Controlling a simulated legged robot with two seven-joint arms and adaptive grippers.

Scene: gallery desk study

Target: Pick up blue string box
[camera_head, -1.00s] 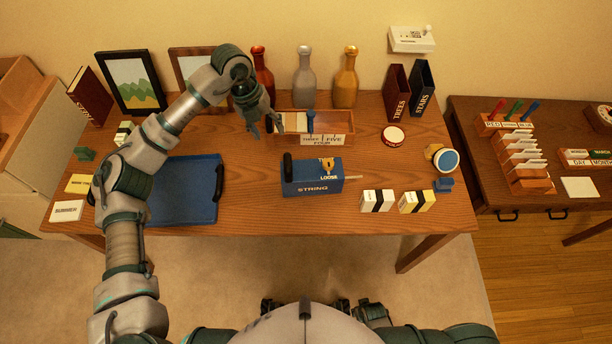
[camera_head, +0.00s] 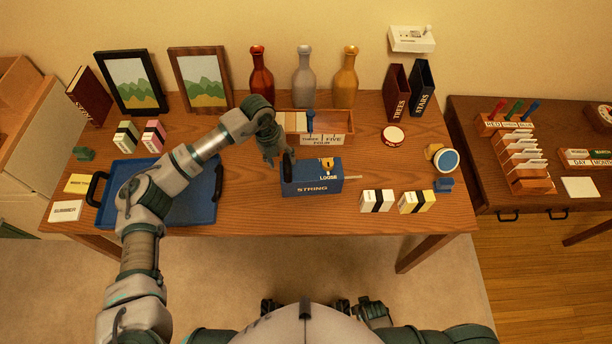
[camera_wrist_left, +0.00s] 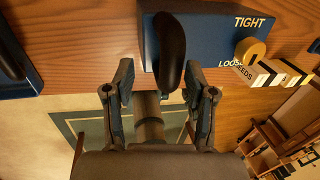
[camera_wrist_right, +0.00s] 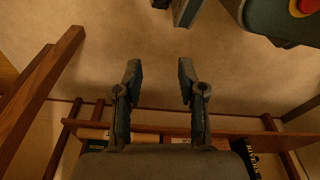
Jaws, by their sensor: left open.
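The blue string box (camera_head: 313,186) stands on the desk, with STRING on its front and a black handle (camera_head: 288,166) on its left end. My left gripper (camera_head: 277,158) is just left of and above that handle. In the left wrist view the box (camera_wrist_left: 205,45) is ahead, and the black handle (camera_wrist_left: 171,52) lies between the open fingers of my left gripper (camera_wrist_left: 158,82). I cannot tell whether they touch it. My right gripper (camera_wrist_right: 160,70) is open and empty, low over the floor.
A blue tray (camera_head: 205,212) lies to the left. A wooden card box (camera_head: 345,127) stands just behind the string box. Striped blocks (camera_head: 378,200) are at the front right. Bottles (camera_head: 305,80) stand at the back. Desk in front of the string box is clear.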

